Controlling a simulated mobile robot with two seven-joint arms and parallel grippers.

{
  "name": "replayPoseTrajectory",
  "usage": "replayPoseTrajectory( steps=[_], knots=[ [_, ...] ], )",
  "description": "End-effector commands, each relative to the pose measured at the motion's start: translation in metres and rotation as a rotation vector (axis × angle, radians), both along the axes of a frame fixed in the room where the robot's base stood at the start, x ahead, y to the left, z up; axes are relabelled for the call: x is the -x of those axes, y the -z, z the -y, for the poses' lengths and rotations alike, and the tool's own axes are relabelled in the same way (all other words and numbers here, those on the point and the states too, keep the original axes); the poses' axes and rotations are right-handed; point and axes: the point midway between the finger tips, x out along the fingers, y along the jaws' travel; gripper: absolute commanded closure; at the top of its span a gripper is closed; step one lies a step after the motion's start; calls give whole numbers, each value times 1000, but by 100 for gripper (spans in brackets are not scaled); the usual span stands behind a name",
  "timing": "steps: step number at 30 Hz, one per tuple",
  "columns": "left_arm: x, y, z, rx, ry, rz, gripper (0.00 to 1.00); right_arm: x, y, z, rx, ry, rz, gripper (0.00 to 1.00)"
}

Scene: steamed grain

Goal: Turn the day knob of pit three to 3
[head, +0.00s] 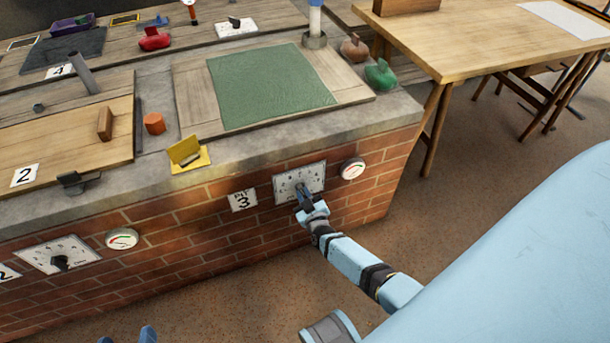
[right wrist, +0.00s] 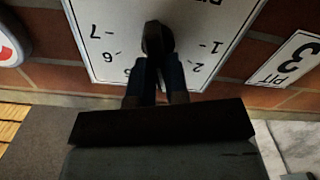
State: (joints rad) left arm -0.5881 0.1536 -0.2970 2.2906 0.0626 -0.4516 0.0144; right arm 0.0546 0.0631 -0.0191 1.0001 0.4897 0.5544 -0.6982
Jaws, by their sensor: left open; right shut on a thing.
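The day knob of pit three (head: 299,187) is a dark knob on a white numbered dial plate (head: 316,178) on the brick front, right of the "PIT 3" sign (head: 242,201). My right gripper (head: 304,204) is shut on this knob. The right wrist view shows the dark knob (right wrist: 153,36) between the fingertips (right wrist: 158,62). The plate (right wrist: 205,22) appears upside down there, with 1 and 2 on the right and 6 and 7 on the left. The fingers hide some numbers, and I cannot tell where the knob points. My left gripper (head: 128,338) is open at the bottom edge, mostly out of frame.
A round gauge (head: 352,169) sits right of the dial. Another dial (head: 58,255) and gauge (head: 122,239) are on the wall to the left. The stone counter above holds a green cloth (head: 268,86) and a yellow holder (head: 188,153). The floor in front is clear.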

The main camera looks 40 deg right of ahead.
Motion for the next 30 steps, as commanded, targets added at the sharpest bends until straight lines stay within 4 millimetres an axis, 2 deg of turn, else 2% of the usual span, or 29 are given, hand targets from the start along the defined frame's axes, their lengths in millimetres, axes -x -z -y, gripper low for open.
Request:
replayPoseTrajectory(
  steps=[12,27,28,30],
  knots=[
    [9,18,-10,-48,-13,-89,29,-1,0,-2,164,1,-38,100],
    [10,20,-10,-51,-14,-96,29,-2,0,-2,180,0,-41,100],
    [10,20,-10,-51,-14,-96,29,-2,0,-2,180,0,-41,83],
    [10,20,-10,-51,-14,-96,29,-2,0,-2,179,0,-41,67]
  ],
)
